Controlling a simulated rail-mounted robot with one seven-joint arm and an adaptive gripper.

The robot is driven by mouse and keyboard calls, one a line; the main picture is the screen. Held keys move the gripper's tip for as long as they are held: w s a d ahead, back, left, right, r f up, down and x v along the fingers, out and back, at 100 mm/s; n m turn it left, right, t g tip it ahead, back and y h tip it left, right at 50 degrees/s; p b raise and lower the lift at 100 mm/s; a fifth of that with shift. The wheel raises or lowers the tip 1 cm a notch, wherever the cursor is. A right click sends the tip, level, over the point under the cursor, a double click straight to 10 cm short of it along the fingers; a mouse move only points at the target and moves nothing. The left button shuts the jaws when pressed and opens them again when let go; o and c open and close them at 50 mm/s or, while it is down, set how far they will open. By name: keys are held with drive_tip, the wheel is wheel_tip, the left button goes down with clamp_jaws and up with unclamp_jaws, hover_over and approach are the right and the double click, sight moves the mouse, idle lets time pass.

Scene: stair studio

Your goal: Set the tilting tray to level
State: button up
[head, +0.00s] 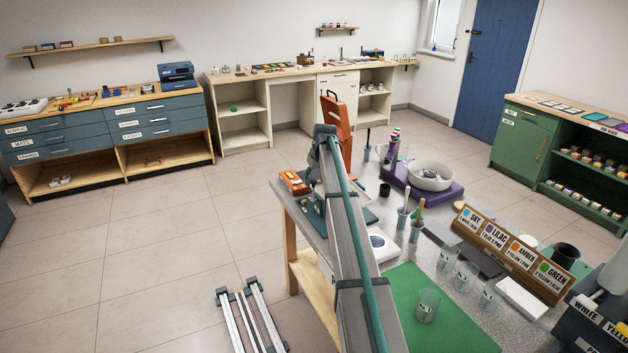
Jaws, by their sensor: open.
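My gripper (315,172) appears as a dark grey shape at the arm's far end, beside the panel's lower left in the picture. It is open; its fingertips are largely hidden, and I cannot tell whether it touches anything.
A small orange device (294,182) lies at the table's left edge. Right of my arm are a white bowl (432,177) on a purple base (425,192), tool cups, clear beakers (428,306), a green mat (405,290) and a colour-label rack (510,250). The floor to the left is mostly open.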

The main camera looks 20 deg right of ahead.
drive_tip(key=v, duration=1.1)
